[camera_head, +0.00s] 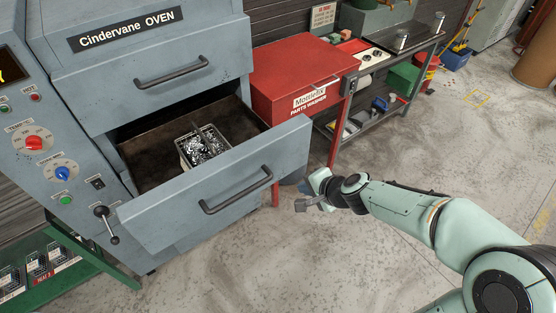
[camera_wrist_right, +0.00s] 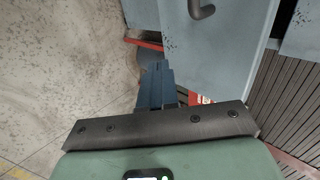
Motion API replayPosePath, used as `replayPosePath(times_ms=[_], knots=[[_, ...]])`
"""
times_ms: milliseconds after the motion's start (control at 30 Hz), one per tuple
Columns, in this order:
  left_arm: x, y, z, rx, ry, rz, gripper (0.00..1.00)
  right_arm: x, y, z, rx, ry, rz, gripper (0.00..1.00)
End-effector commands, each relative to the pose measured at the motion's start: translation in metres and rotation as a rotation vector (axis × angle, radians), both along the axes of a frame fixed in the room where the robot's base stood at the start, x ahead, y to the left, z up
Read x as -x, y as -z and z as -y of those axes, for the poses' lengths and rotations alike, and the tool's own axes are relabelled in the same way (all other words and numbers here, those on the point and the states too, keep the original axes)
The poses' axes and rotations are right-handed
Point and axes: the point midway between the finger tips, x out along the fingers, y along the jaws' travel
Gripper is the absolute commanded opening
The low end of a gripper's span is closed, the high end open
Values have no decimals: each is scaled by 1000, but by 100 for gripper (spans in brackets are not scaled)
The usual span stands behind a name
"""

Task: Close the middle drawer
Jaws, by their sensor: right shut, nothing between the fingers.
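The grey oven's middle drawer (camera_head: 285,150) is pulled well out. Its dark handle (camera_head: 237,192) is on the front panel, and a wire basket of shiny metal parts (camera_head: 203,147) sits inside. My right gripper (camera_head: 309,187) is shut and empty, just right of the drawer front's right end, apart from the handle. In the right wrist view, its blue fingers (camera_wrist_right: 155,72) are together beside a grey-blue panel (camera_wrist_right: 215,55), with part of a dark handle (camera_wrist_right: 201,10) at the top. I cannot tell whether the fingers touch the panel. My left gripper is not in view.
The upper drawer (camera_head: 120,85) above is shut. A red parts washer (camera_head: 290,70) stands right of the oven, beside a metal workbench (camera_head: 400,50). A control panel with a lever (camera_head: 107,225) is on the left. The concrete floor (camera_head: 260,265) in front is clear.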

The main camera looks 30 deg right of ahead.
Motion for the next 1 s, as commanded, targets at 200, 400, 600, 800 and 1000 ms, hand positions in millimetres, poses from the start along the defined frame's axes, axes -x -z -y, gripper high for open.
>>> replayPosePath(times_ms=[200, 400, 600, 800, 1000], knots=[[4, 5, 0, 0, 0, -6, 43, -1, -16, 2, -28, 30, 48, 0], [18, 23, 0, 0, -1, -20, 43, -23, 9, 0, -27, 28, 44, 0], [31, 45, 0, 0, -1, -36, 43, -55, 41, -3, -26, 26, 43, 0], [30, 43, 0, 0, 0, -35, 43, -88, 47, -5, -25, 28, 47, 0], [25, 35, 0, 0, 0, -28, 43, -108, 47, -7, -24, 28, 48, 0]])
